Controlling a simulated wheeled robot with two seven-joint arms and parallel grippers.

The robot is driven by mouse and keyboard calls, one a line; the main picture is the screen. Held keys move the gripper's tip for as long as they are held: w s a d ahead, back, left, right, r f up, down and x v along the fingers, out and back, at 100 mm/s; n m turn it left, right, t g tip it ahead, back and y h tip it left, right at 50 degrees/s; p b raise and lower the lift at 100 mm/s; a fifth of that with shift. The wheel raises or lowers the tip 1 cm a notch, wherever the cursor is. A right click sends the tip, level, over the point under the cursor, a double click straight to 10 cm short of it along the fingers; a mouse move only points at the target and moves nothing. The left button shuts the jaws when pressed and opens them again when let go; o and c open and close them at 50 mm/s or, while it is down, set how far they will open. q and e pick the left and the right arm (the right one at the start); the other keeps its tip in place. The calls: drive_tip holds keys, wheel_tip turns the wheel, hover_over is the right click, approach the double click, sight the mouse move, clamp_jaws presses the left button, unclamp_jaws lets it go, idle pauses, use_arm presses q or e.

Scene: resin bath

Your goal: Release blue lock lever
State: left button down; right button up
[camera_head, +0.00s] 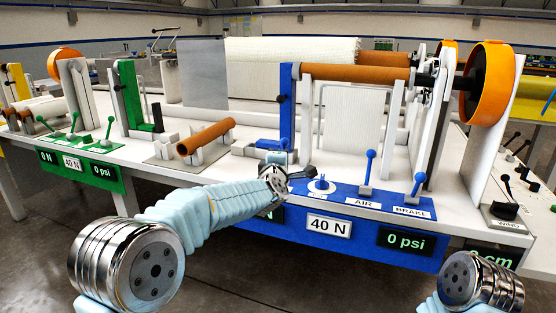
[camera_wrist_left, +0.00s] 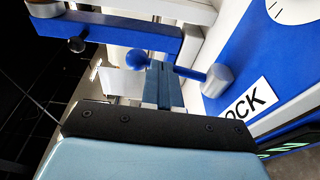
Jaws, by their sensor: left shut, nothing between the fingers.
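The blue lock lever shows in the left wrist view as a round blue knob (camera_wrist_left: 136,60) and a rod running right to a grey cylindrical hub (camera_wrist_left: 217,79), beside a white label partly reading "OCK". The shut fingers of my left gripper (camera_wrist_left: 160,85) cross in front of the rod, between knob and hub. Nothing is held; I cannot tell whether they touch the rod.
On the blue panel, a dial (camera_head: 321,185), the AIR lever (camera_head: 369,168) and the BRAKE lever (camera_head: 417,184) stand right of my gripper. A blue bar with a black knob (camera_wrist_left: 77,45) lies close behind the fingers. A brown roll (camera_head: 206,137) sits to the left.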

use_arm(q)
drive_tip(key=shift+w+d+r, duration=0.1)
drive_tip(key=shift+w+d, duration=0.1)
drive_tip(key=shift+w, duration=0.4)
drive_tip(key=shift+w+d+r, duration=0.1)
drive_tip(key=shift+w+d, duration=0.05)
drive_tip(key=shift+w, duration=0.45)
use_arm(e)
drive_tip(key=shift+w+r, duration=0.2)
drive_tip(key=shift+r, duration=0.05)
use_arm(q)
drive_tip(key=shift+r, duration=0.1)
use_arm(e)
drive_tip(key=shift+d, duration=0.1)
